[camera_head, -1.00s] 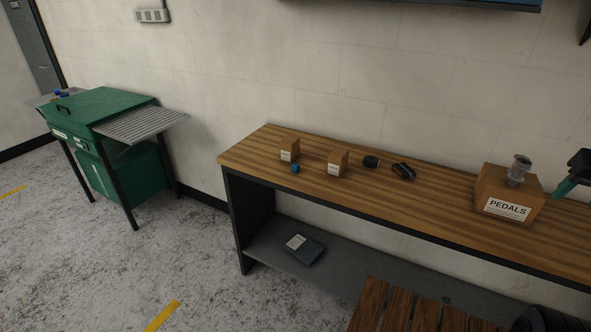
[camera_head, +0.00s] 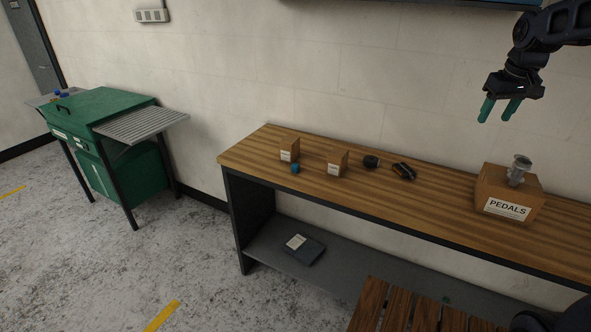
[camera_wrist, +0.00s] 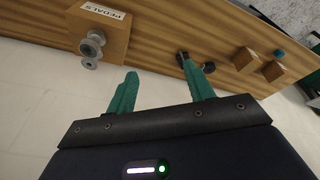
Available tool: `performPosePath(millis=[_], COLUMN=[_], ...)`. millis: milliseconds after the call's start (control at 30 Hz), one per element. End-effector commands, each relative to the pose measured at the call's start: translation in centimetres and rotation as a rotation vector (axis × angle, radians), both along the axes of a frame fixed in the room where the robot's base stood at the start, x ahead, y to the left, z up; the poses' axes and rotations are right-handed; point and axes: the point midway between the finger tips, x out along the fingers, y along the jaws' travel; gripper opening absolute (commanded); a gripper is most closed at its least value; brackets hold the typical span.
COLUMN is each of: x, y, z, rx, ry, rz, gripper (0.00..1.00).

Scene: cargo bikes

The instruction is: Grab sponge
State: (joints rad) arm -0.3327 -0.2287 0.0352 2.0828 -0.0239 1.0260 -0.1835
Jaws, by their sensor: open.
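My gripper (camera_head: 499,111) is in the upper right of the head view, above the bench and in front of the wall. Its two green fingers are apart and empty, and they also show in the wrist view (camera_wrist: 160,78). No thing is plainly a sponge. A small blue piece (camera_head: 296,168) lies on the wooden bench near the left small box, and it shows at the right of the wrist view (camera_wrist: 279,54). A dark round thing (camera_head: 371,161) and a black thing (camera_head: 404,171) lie further right on the bench. My gripper touches none of them.
The wooden bench (camera_head: 440,196) bears two small cardboard boxes (camera_head: 289,150) (camera_head: 337,163) and a PEDALS box (camera_head: 508,194) with a metal piece (camera_head: 518,171) on top. A dark flat case (camera_head: 303,249) lies on the lower shelf. A green washing unit (camera_head: 110,125) stands left.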

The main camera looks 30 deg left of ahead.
Motion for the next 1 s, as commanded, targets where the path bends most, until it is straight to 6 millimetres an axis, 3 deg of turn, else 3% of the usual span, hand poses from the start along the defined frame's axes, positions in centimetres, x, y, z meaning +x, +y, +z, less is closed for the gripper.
performPosePath(millis=[200,500,800,1000], x=[4.3,8.4,10.0,9.5], y=[7.3,18.5,30.7,38.9], z=[-0.7,-3.3,-7.7,-11.6], rx=[-0.031,-0.068,-0.105,-0.13], ry=[0.033,0.072,0.109,0.135], rz=[0.153,0.356,0.558,0.691], gripper=[0.53,0.53,0.53,0.53])
